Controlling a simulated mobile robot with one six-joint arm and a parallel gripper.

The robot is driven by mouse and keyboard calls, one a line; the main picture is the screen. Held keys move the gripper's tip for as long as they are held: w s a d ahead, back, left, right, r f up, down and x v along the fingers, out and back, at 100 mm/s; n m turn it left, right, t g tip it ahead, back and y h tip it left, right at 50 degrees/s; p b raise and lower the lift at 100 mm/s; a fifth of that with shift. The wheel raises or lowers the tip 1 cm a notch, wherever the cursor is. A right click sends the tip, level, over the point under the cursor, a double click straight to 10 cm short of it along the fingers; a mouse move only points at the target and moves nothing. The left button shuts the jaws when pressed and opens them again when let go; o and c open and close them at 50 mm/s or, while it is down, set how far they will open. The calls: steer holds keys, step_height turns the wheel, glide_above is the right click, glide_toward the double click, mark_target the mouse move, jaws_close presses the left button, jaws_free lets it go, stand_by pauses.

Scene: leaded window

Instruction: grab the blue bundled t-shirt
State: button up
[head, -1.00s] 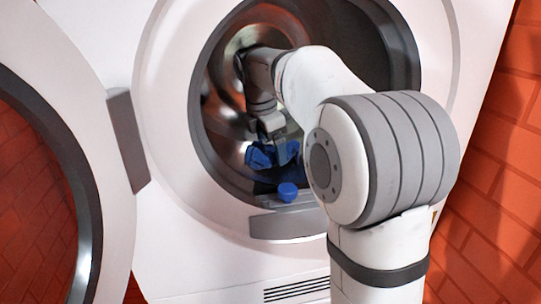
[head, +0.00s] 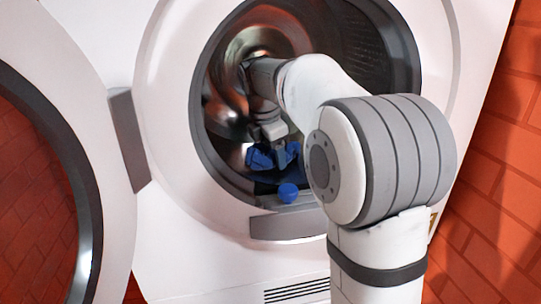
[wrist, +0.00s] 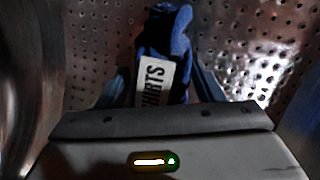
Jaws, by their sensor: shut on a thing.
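The blue bundled t-shirt (head: 261,158) is inside the washing machine drum, low in the opening, under my gripper. In the wrist view the shirt (wrist: 180,40) is bunched upright between the two fingers and carries a white label (wrist: 155,81) reading "SHIRTS". My gripper (head: 281,150) points down into the drum and is shut on the shirt. It also shows at the bottom of the wrist view (wrist: 165,95), with a finger on each side of the cloth. The lower part of the shirt is hidden by the gripper body.
The dark drum rim (head: 199,120) surrounds my arm closely. The round door (head: 108,210) stands open at the left. A brick wall (head: 495,190) is at the right.

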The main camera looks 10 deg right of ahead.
steer(key=shift+c, duration=0.4)
step_height(320, 180, up, 2)
steer(key=shift+r+p, duration=0.1)
steer(key=shift+p, duration=1.1)
steer(key=shift+f+t+b, duration=0.3)
steer(key=shift+f+b, duration=0.35)
steer(key=shift+b, duration=0.4)
steer(key=shift+s+t+b, duration=0.25)
steer(key=shift+t+b, duration=0.15)
steer(key=shift+b, duration=0.65)
steer(key=t+b, duration=0.2)
steer(key=b, duration=0.3)
steer(key=s+t+b, duration=0.1)
steer(key=t+b, duration=0.1)
steer(key=b, duration=0.2)
steer(key=shift+s+f+m+b, duration=0.15)
steer(key=shift+s+m+b, duration=0.05)
steer(key=shift+m+b, duration=0.15)
steer(key=shift+b, duration=0.35)
